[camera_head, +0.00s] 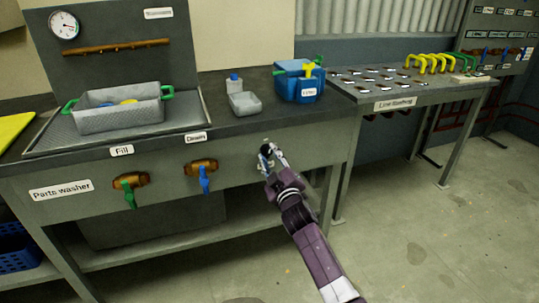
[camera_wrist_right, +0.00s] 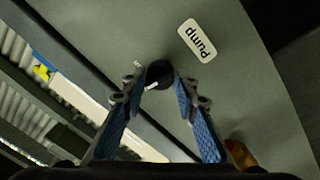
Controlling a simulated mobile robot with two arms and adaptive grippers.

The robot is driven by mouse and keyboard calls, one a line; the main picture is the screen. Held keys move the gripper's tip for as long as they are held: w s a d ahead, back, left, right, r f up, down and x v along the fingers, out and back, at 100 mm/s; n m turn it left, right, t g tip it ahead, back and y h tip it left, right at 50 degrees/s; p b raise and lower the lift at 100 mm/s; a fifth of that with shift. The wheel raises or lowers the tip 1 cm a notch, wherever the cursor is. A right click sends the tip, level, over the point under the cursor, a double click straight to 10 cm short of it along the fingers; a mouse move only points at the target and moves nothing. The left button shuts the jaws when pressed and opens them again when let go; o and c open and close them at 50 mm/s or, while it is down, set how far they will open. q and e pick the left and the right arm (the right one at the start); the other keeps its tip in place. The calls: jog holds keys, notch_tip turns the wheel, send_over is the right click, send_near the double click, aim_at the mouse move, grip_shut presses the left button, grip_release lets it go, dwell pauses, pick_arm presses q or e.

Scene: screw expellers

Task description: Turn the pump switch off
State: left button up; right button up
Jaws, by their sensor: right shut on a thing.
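The pump switch (camera_wrist_right: 158,74) is a round black knob with a white pointer line, on the grey front panel of the parts washer (camera_head: 62,190). A white label reading "Pump" (camera_wrist_right: 198,40) is beside it in the wrist view, with small print near the knob too tiny to read surely. My right gripper (camera_wrist_right: 160,84) has its blue-padded fingers on both sides of the knob, shut on it. In the head view my right gripper (camera_head: 266,157) is at the panel and hides most of the switch. My left gripper is not in view.
A green-handled Fill valve (camera_head: 129,192) and blue-handled Drain valve (camera_head: 204,180) stick out left of my right gripper. A grey basket (camera_head: 118,112), a small tray (camera_head: 244,104) and a blue filter box (camera_head: 299,84) stand on top. The floor at right is clear.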

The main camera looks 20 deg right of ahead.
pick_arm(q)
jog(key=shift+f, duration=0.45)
pick_arm(e)
jog(key=shift+f+n, duration=0.1)
jog(key=shift+n, duration=1.2)
jog(key=o, duration=1.2)
jog(key=shift+c, duration=0.2)
jog(key=s, duration=1.2)
jog(key=shift+f, duration=0.4)
